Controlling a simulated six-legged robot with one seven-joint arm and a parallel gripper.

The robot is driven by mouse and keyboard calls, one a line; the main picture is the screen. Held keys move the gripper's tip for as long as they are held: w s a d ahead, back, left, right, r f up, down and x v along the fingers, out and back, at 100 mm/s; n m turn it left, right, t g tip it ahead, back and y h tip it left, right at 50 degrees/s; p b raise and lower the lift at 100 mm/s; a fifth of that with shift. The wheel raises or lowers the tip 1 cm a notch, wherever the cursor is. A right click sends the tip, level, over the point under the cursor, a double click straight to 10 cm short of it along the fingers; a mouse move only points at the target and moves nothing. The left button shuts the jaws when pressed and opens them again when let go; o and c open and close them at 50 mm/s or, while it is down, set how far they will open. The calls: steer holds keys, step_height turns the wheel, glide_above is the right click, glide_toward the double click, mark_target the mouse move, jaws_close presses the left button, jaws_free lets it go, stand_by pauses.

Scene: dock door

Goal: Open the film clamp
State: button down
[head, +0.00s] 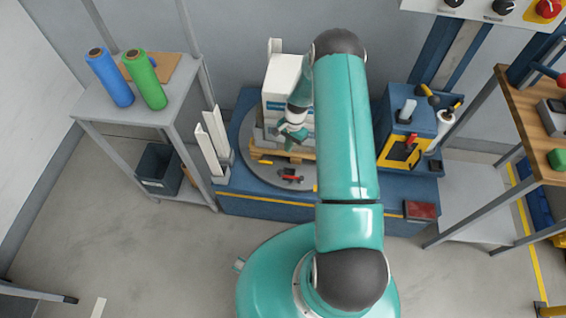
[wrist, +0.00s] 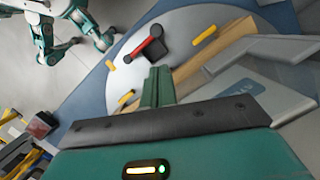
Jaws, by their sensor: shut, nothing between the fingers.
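The film clamp (head: 291,178) is a small black block with a red lever on the near part of the grey turntable (head: 250,169). In the wrist view the clamp (wrist: 144,48) lies just beyond my fingertips, its red lever slanting across the black body. My gripper (head: 293,139) is above the turntable, beside the white stack and behind the clamp in the head view. In the wrist view my gripper's green fingers (wrist: 158,84) are together with nothing between them, apart from the clamp as far as I can tell.
A wooden pallet (head: 265,152) bears white boxes (head: 280,78) on the turntable. Yellow pieces (wrist: 204,35) lie around the clamp. A blue machine with a yellow frame (head: 401,151) stands right. A shelf with blue (head: 110,78) and green rolls (head: 145,80) stands left. The floor (head: 150,250) is clear front left.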

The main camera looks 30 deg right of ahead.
mark_target(282, 173)
steer(key=x, duration=1)
steer(key=shift+s+a+n, duration=0.2)
steer(key=shift+a+n, duration=0.2)
steer(key=shift+n, duration=0.2)
stand_by(0.3)
steer(key=n, duration=0.1)
steer(key=s+a+n, duration=0.1)
steer(key=n, duration=0.1)
steer(key=shift+s+a+g+h, duration=0.25)
steer(key=shift+s+g+h, duration=0.05)
steer(key=shift+g, duration=0.1)
steer(key=s+n, duration=0.1)
steer(key=s+a+n, duration=0.1)
steer(key=n, duration=0.1)
steer(key=shift+s+n+h, duration=0.15)
steer(key=shift+n+h, duration=0.15)
steer(key=shift+h, duration=0.1)
steer(key=s+n+h, duration=0.2)
steer(key=s+n, duration=0.4)
steer(key=n, duration=0.3)
steer(key=shift+s+d+n, duration=0.3)
steer(key=shift+d+n, duration=0.1)
steer(key=shift+d, duration=0.05)
